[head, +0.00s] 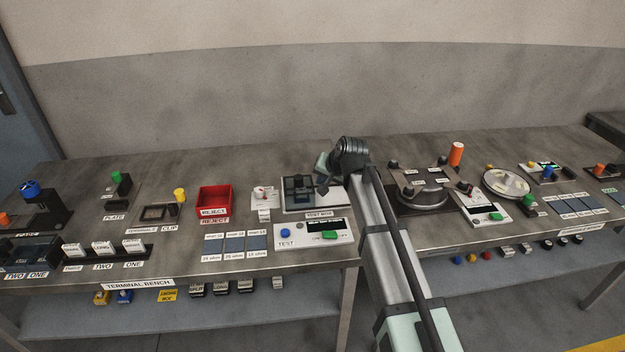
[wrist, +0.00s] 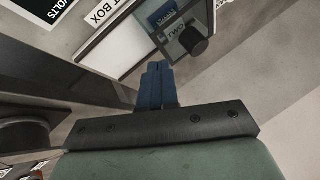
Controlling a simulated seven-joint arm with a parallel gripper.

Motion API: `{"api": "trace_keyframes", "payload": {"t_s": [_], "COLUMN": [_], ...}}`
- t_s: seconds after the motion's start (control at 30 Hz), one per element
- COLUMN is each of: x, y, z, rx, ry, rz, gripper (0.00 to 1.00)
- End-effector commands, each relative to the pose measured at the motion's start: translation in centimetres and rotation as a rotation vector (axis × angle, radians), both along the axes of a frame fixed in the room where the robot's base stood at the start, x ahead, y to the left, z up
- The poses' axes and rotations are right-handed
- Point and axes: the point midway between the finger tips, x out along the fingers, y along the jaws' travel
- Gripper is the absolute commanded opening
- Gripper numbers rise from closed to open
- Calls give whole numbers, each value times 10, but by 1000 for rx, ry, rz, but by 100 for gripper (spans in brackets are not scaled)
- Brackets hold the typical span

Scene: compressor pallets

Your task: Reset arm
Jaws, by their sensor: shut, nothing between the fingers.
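My arm reaches up from the lower right over the gap between the benches in the head view. My gripper (head: 322,187) is beside the test box (head: 316,208), partly hidden by my own wrist. In the wrist view the two blue fingers of my gripper (wrist: 158,68) are together, with nothing between them. The corner of a panel lettered "BOX" (wrist: 118,22) and a dark knob (wrist: 194,40) lie beyond the fingertips. I cannot tell the exact gap between the fingertips and these parts.
A red reject bin (head: 214,199) stands left of the test box. A white test panel (head: 314,236) with a green button is in front. A round dark fixture (head: 422,193) and an orange cylinder (head: 456,154) stand right of my arm. Bare bench lies behind the bin.

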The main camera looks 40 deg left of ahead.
Motion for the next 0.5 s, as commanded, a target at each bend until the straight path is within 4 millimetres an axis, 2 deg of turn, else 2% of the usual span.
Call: {"api": "trace_keyframes", "payload": {"t_s": [0.2, 0.5], "x": [-10, -16], "y": [-25, -43], "z": [34, 59], "rx": [0, -1], "ry": [-2, -1], "rz": [-1, -1], "gripper": [0, 0]}}
